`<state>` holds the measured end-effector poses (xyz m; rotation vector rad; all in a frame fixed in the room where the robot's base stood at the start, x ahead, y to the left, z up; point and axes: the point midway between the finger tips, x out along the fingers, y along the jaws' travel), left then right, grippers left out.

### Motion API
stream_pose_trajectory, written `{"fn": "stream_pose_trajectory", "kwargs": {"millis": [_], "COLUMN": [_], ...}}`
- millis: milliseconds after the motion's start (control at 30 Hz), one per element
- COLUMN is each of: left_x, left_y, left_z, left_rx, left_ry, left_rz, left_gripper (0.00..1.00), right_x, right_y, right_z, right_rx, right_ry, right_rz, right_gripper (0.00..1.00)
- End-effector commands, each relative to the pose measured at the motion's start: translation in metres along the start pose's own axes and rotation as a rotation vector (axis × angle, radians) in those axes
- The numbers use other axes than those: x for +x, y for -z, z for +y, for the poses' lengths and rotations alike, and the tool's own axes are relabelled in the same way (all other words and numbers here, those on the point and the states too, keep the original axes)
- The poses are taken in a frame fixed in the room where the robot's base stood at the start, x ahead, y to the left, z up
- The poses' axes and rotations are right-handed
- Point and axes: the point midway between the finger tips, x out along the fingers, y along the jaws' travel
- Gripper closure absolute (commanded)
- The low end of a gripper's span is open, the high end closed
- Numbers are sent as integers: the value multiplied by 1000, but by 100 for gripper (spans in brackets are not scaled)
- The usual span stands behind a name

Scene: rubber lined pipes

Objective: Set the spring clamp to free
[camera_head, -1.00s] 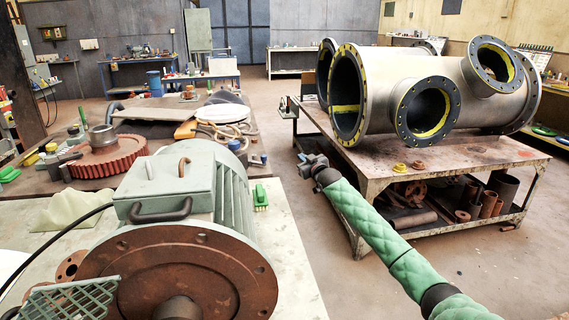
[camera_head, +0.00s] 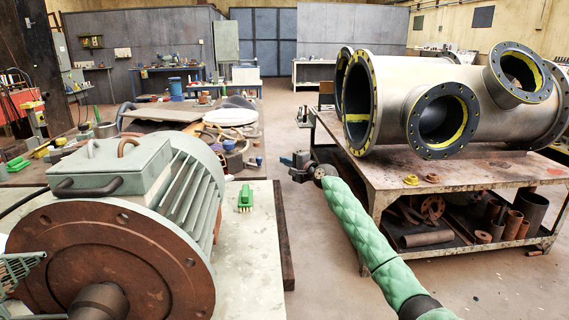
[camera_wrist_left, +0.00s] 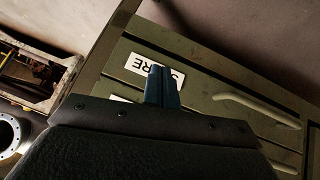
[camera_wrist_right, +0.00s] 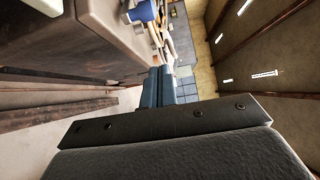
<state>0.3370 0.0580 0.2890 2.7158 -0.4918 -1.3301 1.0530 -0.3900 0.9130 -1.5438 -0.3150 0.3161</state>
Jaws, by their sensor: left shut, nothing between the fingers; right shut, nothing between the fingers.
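I cannot pick out a spring clamp for certain in any view. My right gripper (camera_head: 291,162) is at the end of the green-sleeved arm, in the gap between the motor bench and the pipe table. It is shut and empty; its blue fingers also show together in the right wrist view (camera_wrist_right: 157,87). My left gripper (camera_wrist_left: 161,86) shows only in the left wrist view, with its blue fingers shut and empty in front of a green panel (camera_wrist_left: 240,110) with a partly hidden white label. The large flanged pipe (camera_head: 400,85) lies on the table at right.
A motor (camera_head: 180,195) with a rusty flange stands on the pale bench (camera_head: 255,260) at left, with a green brush (camera_head: 245,198) beside it. The steel pipe table (camera_head: 450,175) has a loaded lower shelf. Open floor (camera_head: 325,265) lies between bench and table.

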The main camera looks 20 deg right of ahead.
Motion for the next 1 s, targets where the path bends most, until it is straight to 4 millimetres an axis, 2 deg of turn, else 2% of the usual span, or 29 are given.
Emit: {"fn": "stream_pose_trajectory", "kwargs": {"millis": [300, 600, 733, 1000], "left_x": [1, 2, 2, -7], "left_y": [-1, -2, -3, 4], "left_z": [0, 0, 0, 3], "left_rx": [0, 0, 0, 0], "left_ry": [0, -1, -1, -1], "left_rz": [0, 0, 0, -4], "left_gripper": [100, 100, 100, 100], "right_x": [47, 73, 81, 72], "right_y": [1, 1, 0, -23], "right_z": [0, 0, -1, -1], "right_rx": [-1, -2, -4, -4], "right_ry": [0, 1, 0, -1], "right_rz": [2, 2, 2, 1], "right_gripper": [100, 100, 100, 100]}}
